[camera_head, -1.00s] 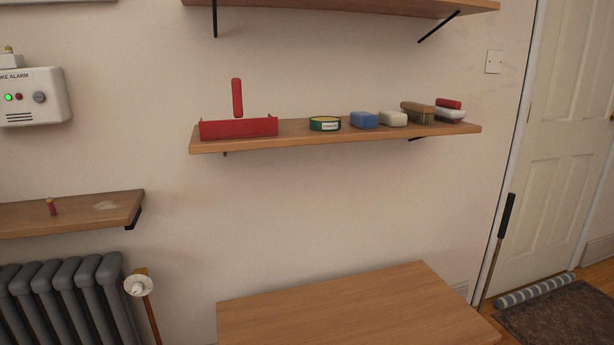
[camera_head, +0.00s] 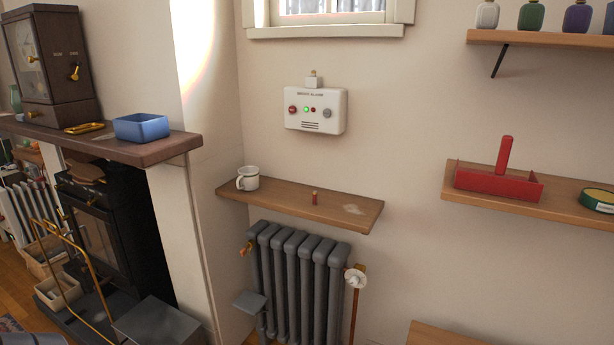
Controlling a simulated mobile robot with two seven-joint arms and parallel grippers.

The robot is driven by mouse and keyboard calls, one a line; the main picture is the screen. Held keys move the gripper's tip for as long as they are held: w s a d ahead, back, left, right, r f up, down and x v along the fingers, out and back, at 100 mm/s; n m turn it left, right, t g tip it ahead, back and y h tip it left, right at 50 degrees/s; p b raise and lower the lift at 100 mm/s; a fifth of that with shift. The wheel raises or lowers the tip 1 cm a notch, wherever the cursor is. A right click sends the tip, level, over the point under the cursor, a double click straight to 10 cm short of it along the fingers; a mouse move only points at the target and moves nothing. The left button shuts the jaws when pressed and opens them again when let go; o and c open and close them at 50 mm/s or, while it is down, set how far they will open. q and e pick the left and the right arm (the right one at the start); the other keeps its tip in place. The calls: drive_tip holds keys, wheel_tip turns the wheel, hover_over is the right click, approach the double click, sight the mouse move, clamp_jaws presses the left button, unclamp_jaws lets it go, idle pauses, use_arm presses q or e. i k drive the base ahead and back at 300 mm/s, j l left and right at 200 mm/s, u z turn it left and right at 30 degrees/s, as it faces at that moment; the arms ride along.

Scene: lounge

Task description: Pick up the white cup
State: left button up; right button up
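The white cup (camera_head: 249,178) stands upright at the left end of a small wooden shelf (camera_head: 285,203) above the grey radiator. Its handle points to the lower left, and a dark line runs around its rim. The cup is close to the side wall at its left. Neither of my grippers shows in the head view.
A small red and tan item (camera_head: 315,198) stands mid-shelf, right of the cup. A mantel (camera_head: 165,150) with a blue box (camera_head: 141,127) juts out at left. The radiator (camera_head: 298,270) and a valve (camera_head: 355,278) are below.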

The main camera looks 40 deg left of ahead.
sight(248, 178)
drive_tip(key=u, duration=1.75)
drive_tip(key=i+j+z, duration=0.6)
drive_tip(key=i+j, duration=0.15)
